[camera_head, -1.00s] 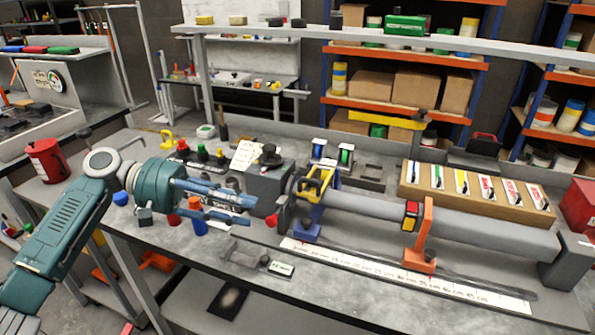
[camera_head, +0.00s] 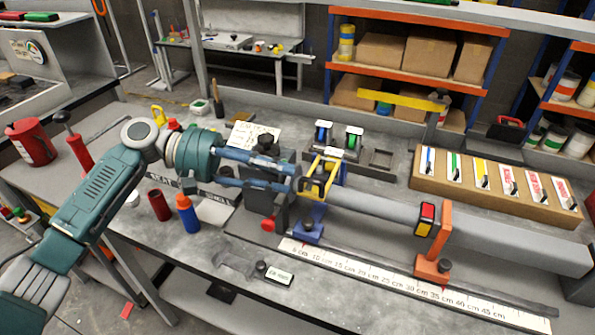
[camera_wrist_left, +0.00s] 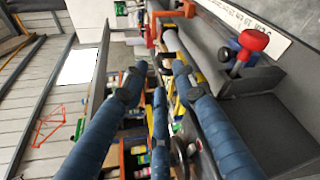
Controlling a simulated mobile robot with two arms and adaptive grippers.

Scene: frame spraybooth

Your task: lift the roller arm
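A yellow frame with a dark bar (camera_head: 316,180), seemingly the roller arm, stands over a blue bracket (camera_head: 308,230) at the near end of a long grey beam (camera_head: 385,203). My left gripper (camera_head: 291,178) reaches in from the left, its blue fingers apart and their tips close beside the yellow frame. In the left wrist view the fingers (camera_wrist_left: 156,82) are spread, with yellow parts partly hidden behind them. I cannot tell whether they touch the frame. My right gripper is not in view.
A blue bottle with an orange cap (camera_head: 187,213) and a dark red cylinder (camera_head: 159,205) stand below my left gripper. An orange bracket (camera_head: 433,262) holds the beam further right. A printed ruler (camera_head: 390,283) lies along the bench front. A cardboard rack (camera_head: 490,197) stands behind.

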